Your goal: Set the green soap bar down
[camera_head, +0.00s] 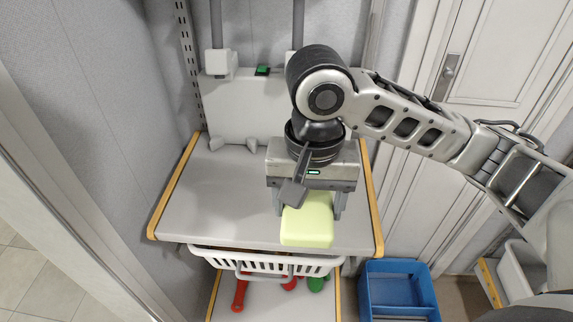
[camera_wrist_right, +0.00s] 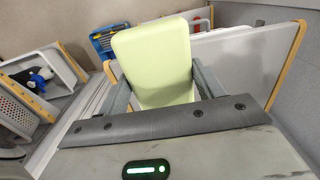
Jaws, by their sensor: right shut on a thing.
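The green soap bar (camera_head: 307,225) is a pale yellow-green block. My right gripper (camera_head: 309,207) is shut on it from above, with one finger on each side. In the head view the bar shows over the front part of the grey shelf top (camera_head: 215,195), close to its front edge. I cannot tell whether it touches the shelf. In the right wrist view the soap bar (camera_wrist_right: 155,62) stands out beyond the two fingers, with the shelf top (camera_wrist_right: 235,65) behind it. My left gripper is not in view.
A white basket (camera_head: 265,263) sits under the shelf's front edge, above red and green objects on a lower shelf. A blue crate (camera_head: 398,285) stands at lower right. A small dark green item (camera_head: 263,70) is at the back. The shelf's left half is clear.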

